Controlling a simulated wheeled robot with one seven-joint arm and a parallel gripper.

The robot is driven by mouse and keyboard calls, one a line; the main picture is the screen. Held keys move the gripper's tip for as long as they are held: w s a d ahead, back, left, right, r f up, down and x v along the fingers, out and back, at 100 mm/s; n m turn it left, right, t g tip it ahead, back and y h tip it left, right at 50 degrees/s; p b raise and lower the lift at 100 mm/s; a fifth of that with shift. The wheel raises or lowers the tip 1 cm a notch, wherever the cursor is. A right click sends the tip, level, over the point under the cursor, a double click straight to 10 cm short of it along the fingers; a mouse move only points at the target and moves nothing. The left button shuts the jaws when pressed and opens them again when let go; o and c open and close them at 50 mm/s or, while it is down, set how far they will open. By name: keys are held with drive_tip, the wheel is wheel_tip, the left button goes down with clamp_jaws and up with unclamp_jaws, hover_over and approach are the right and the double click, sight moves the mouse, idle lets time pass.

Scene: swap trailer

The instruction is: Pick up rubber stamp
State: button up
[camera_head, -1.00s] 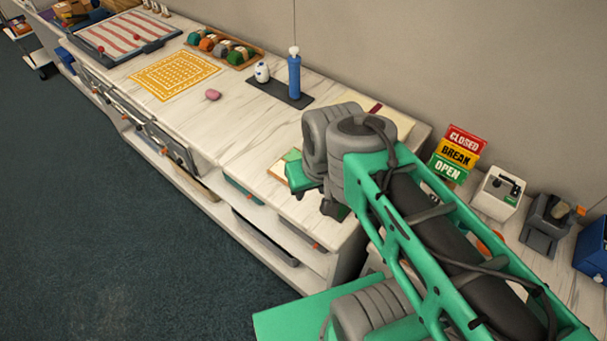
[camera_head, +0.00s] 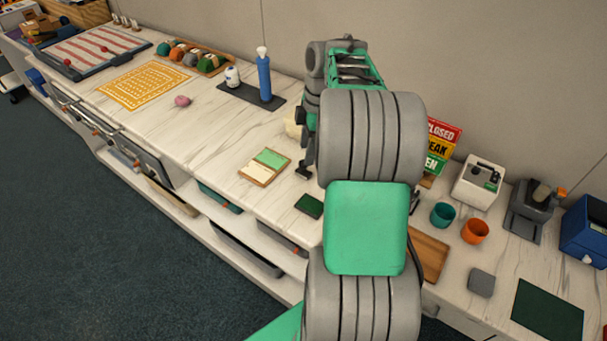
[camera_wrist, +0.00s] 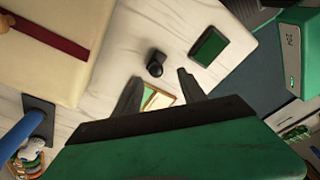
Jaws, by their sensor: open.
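A small dark stamp (camera_wrist: 155,64) with a rounded knob stands on the pale marble-look counter (camera_wrist: 110,85) in the wrist view. My gripper (camera_wrist: 158,76) is open and empty, and the stamp shows just beyond the gap between its fingertips. The fingers look apart from the stamp. In the head view my gripper is mostly hidden behind my arm, above the counter. A small dark shape there by the wrist may be the stamp or a finger; I cannot tell.
A dark green pad (camera_wrist: 209,46) lies right of the stamp, and a pale box with a red band (camera_wrist: 45,40) stands left. A green-and-cream card in a wooden frame (camera_head: 265,167) lies close by. A blue bottle (camera_head: 264,78) stands behind.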

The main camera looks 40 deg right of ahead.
sight(303, 169)
drive_tip(key=f, duration=0.4)
drive_tip(key=w+f, duration=0.1)
drive_tip(key=f, duration=0.1)
drive_tip(key=shift+a+f+p, duration=0.25)
drive_tip(key=shift+f+p, duration=0.05)
drive_tip(key=shift+p, duration=0.1)
clamp_jaws()
